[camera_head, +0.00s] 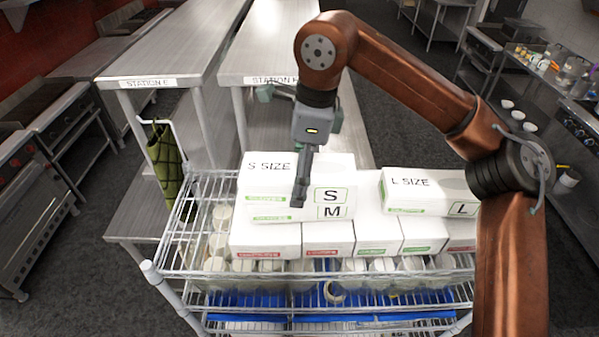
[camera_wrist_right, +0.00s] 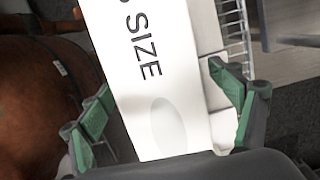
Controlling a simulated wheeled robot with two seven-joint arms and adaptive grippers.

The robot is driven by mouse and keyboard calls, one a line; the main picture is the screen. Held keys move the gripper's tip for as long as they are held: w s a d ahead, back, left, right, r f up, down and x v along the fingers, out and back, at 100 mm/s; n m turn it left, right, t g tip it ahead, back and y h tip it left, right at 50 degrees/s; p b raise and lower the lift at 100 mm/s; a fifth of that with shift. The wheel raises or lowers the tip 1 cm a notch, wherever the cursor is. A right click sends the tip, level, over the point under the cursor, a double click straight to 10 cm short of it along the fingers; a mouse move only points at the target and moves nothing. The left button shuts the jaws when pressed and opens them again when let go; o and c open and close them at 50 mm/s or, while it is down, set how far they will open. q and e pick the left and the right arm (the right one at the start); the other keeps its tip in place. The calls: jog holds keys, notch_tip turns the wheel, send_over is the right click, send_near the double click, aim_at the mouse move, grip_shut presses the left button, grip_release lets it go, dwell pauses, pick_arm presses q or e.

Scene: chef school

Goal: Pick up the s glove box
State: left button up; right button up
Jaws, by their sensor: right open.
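In the right wrist view, the S box (camera_wrist_right: 148,60) runs between the two green-padded fingers of the open gripper (camera_wrist_right: 165,117). A gap shows on each side, and I see no grip on it. My left gripper is not in view.
The L size box (camera_head: 415,185) lies to the right on the same stack. More white boxes (camera_head: 330,238) stand below on the wire rack (camera_head: 180,255). Steel tables (camera_head: 185,50) stand behind, and a green cloth (camera_head: 165,160) hangs at the left.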

jog(key=shift+s, duration=0.1)
jog(key=c, duration=1.5)
